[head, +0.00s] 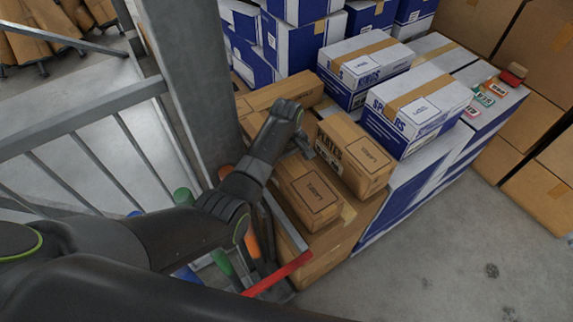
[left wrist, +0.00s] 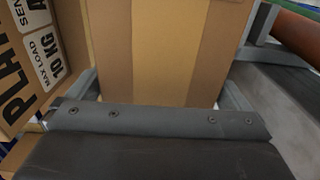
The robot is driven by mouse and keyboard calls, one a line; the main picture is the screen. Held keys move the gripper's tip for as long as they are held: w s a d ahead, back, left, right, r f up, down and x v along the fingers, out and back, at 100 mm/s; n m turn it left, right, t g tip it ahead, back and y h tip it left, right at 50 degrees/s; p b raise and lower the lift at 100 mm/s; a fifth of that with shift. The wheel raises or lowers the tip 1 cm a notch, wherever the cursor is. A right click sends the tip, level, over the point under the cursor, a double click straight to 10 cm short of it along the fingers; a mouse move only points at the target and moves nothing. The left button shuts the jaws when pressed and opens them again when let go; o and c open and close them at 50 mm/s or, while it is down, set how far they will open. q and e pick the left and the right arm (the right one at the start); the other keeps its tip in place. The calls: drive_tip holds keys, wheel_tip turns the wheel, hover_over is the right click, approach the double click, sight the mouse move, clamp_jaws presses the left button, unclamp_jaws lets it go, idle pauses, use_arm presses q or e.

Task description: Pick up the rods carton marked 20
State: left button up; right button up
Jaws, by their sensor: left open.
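A small brown carton (head: 312,192) with a printed top label lies on the stack in front of my left gripper (head: 304,148). I cannot read a 20 or the word rods on it. In the left wrist view a brown taped carton (left wrist: 165,45), apparently this one, fills the space between the fingers. My left gripper is open, with one finger on each side of the carton. Whether the fingers touch it is unclear. My right gripper is not in view.
A taller brown carton (head: 354,155), lettered PLAT and MAX LOAD 10 KG in the wrist view, stands close beside. White-blue cartons (head: 418,108) stand to the right, and a steel post (head: 190,80) and railing to the left. Bare floor (head: 470,255) lies at the lower right.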

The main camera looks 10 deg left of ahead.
use_arm(q)
drive_tip(key=shift+f, duration=0.95)
drive_tip(key=c, duration=1.4)
drive_tip(key=shift+w+r, duration=0.1)
drive_tip(key=shift+r, duration=0.05)
